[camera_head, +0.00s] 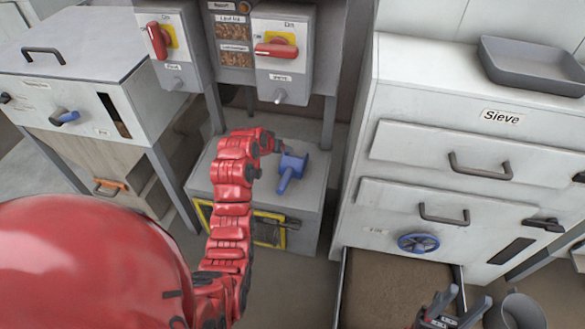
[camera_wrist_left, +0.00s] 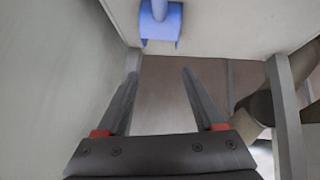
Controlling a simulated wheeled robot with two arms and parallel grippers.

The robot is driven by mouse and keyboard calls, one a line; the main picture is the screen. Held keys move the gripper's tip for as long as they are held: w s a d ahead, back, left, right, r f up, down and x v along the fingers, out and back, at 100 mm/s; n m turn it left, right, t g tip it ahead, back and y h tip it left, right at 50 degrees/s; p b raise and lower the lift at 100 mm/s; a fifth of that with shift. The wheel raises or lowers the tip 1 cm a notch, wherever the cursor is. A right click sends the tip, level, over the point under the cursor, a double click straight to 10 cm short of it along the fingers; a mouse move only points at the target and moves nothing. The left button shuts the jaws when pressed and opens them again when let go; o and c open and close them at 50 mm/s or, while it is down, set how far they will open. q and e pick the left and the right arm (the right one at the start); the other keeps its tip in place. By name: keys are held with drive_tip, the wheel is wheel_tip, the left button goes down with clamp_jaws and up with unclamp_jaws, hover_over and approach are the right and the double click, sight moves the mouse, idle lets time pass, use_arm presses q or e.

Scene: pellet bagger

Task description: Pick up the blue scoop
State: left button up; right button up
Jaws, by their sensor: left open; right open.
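The blue scoop (camera_head: 291,170) lies on top of a low grey cabinet (camera_head: 311,200) in the middle of the head view. In the left wrist view the scoop (camera_wrist_left: 160,22) is at the top, beyond my fingertips. My left gripper (camera_wrist_left: 160,74) is open with nothing between its fingers. In the head view my red left arm reaches up to the scoop's left side, and its fingers are hard to make out there. My right gripper (camera_head: 458,308) is open and empty at the lower right, in front of the sieve machine.
A white sieve cabinet (camera_head: 400,90) with drawer handles and a blue handwheel (camera_head: 418,243) stands at the right, with a grey tray (camera_head: 530,65) on top. Control boxes with red switches (camera_head: 276,49) hang above the scoop. A grey pail (camera_head: 515,312) is at the lower right.

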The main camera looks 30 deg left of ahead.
use_arm(q)
drive_tip(key=s+g+h, duration=0.1)
drive_tip(key=s+g, duration=0.2)
drive_tip(key=s, duration=0.2)
drive_tip(key=b, duration=0.5)
approach(285, 177)
drive_tip(key=shift+m, duration=0.3)
drive_tip(key=x, duration=0.5)
drive_tip(key=shift+w+f, duration=0.3)
drive_tip(key=shift+b+x, duration=0.65)
drive_tip(key=shift+x, duration=2.4)
drive_tip(key=shift+s, duration=0.15)
clamp_jaws()
